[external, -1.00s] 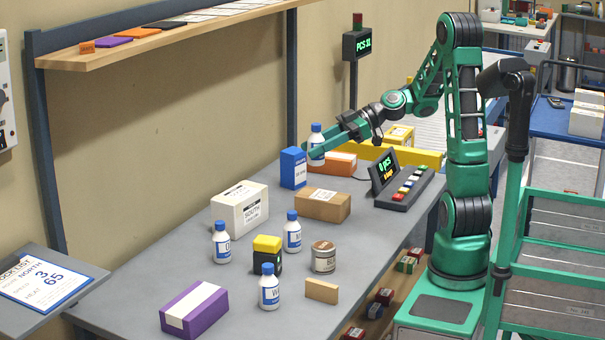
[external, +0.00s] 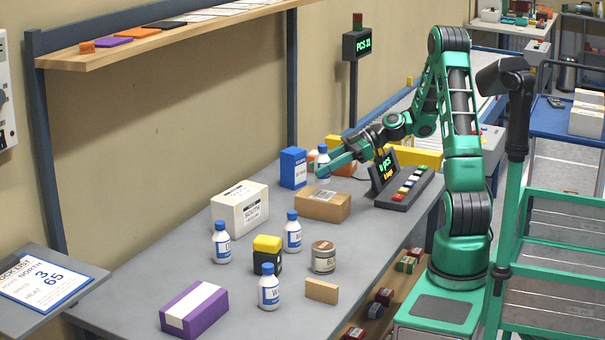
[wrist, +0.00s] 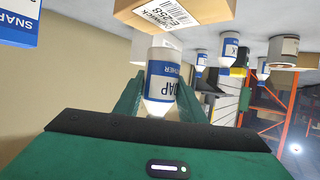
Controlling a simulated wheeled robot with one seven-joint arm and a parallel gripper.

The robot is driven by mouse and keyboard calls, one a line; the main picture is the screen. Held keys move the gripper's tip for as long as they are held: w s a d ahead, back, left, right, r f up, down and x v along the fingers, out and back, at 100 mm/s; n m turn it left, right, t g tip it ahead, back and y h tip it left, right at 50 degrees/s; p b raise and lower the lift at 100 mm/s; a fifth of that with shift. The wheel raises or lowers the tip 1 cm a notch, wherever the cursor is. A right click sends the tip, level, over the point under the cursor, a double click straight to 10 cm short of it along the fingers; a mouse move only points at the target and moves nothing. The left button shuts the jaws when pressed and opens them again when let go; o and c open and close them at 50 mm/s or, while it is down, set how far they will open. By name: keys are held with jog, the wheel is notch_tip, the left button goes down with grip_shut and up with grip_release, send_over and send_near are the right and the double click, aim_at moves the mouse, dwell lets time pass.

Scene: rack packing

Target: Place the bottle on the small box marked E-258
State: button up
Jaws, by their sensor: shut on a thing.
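A white bottle with a blue cap and blue label (external: 322,165) is held upright between the fingers of my gripper (external: 325,166). It also shows in the wrist view (wrist: 163,75), upside down because that view is inverted. The brown cardboard box (external: 311,206) lies on the table just below the bottle. Its white label reads E-258 in the wrist view, where the box (wrist: 132,12) is at the top. The bottle's base appears close to the box's top at its back side; I cannot tell whether they touch. My gripper (wrist: 155,95) is shut on the bottle.
A tall blue box (external: 293,168) stands close behind and left of the brown box. A white box (external: 228,213) is to the left. A keypad display (external: 403,190) stands right. Several bottles and a tin (external: 323,258) are nearer the front.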

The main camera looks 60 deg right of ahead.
aim_at(323, 179)
jog(key=shift+d+f, duration=0.25)
jog(key=shift+f, duration=1.9)
jog(key=o, duration=1.1)
jog(key=shift+f, duration=0.1)
